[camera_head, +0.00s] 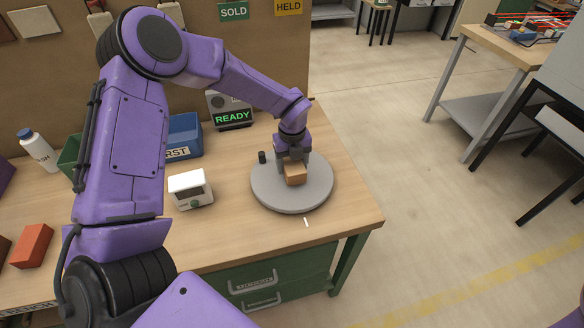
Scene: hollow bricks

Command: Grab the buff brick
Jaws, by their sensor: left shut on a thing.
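The buff brick (295,179) is a small tan block on the round grey disc (308,200) near the right corner of the wooden table. My left gripper (293,164) reaches down from above and is shut on the brick. The fingers and wrist hide the brick's upper and far parts. I cannot tell whether the brick touches the disc. My right gripper is not in view.
A small black post (262,157) stands at the disc's left edge. A white device (190,189), a blue bin (184,134), a READY display (232,115) and a red brick (32,245) are on the table. Bare tabletop lies around the disc.

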